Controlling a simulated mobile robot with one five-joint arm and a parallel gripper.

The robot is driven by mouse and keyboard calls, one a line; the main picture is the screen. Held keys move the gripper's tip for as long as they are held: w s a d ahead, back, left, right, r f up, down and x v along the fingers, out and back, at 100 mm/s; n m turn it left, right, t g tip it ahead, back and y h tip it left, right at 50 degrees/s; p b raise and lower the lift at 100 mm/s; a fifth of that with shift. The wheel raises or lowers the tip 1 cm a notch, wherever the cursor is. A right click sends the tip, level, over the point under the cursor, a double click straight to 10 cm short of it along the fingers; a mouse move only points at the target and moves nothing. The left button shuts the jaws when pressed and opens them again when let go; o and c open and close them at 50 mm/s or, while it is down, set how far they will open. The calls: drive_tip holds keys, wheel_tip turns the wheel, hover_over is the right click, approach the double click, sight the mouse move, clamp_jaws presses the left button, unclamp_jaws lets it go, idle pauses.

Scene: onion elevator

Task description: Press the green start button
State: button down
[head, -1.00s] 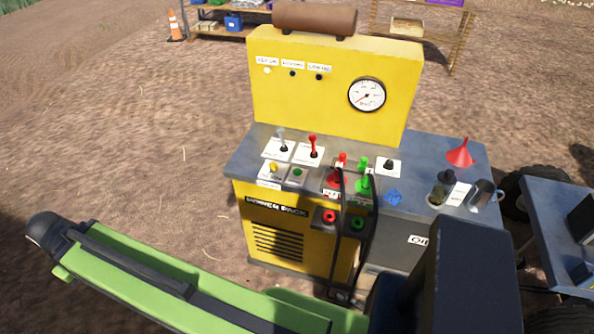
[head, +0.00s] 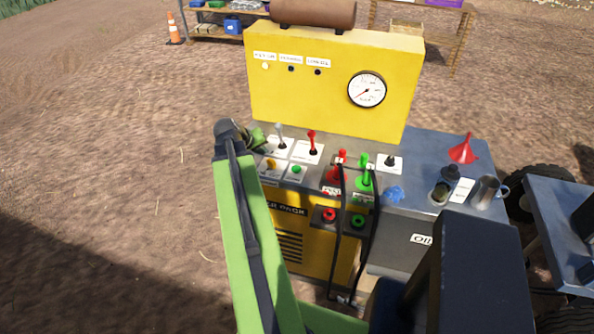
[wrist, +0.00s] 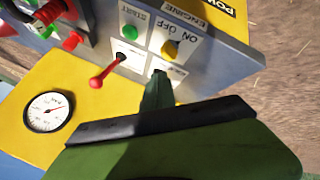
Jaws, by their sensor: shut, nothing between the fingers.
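The green start button (head: 296,169) sits on a pale plate at the front left of the console top. In the wrist view it shows as a green dome (wrist: 126,31) beside the word START. My gripper (head: 257,138) is at the console's left edge, behind and left of the button in the head view. In the wrist view my gripper (wrist: 158,82) is shut and empty. Its tip points toward the panel and is apart from the button in the picture. The yellow engine switch (wrist: 170,48) lies close to the tip and also shows in the head view (head: 271,164).
A red lever (head: 312,140) and a grey lever (head: 281,138) stand behind the button. Red and green hose couplings (head: 364,178) stand to its right. The yellow gauge panel (head: 320,105) rises behind. A red funnel (head: 462,150) stands far right. Open ground lies left.

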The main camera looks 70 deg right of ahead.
drive_tip(key=r+m+g+h, duration=0.1)
hover_over(295, 169)
wheel_tip(295, 169, down, 9)
drive_tip(key=b, duration=0.9)
drive_tip(key=shift+r, duration=0.1)
idle(1.4)
drive_tip(key=shift+f+b, duration=0.45)
drive_tip(key=shift+b, duration=0.15)
